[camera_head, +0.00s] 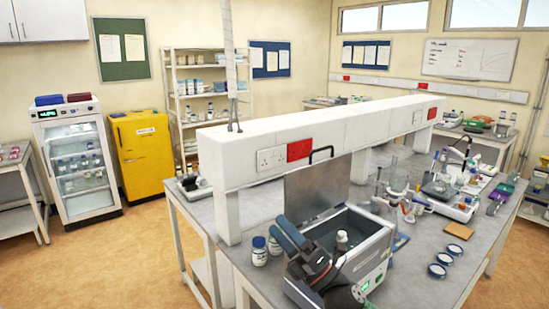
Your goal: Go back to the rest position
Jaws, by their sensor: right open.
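My right gripper (281,227) shows at the bottom centre, its arm coming up from the lower edge. It is open, with its dark fingers pointing up and left, and nothing shows between them. It overlaps the left front part of a grey bench-top bath (374,258) in the picture; I cannot tell whether it touches it. The bath's lid (318,188) stands open. A white-capped bottle (342,239) stands in the bath, its lower part hidden. My left gripper is not in view.
Three round blue-rimmed dishes (437,271) and a brown square (459,230) lie to the right. A white socket shelf (330,135) runs behind. Open floor (130,260) lies left.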

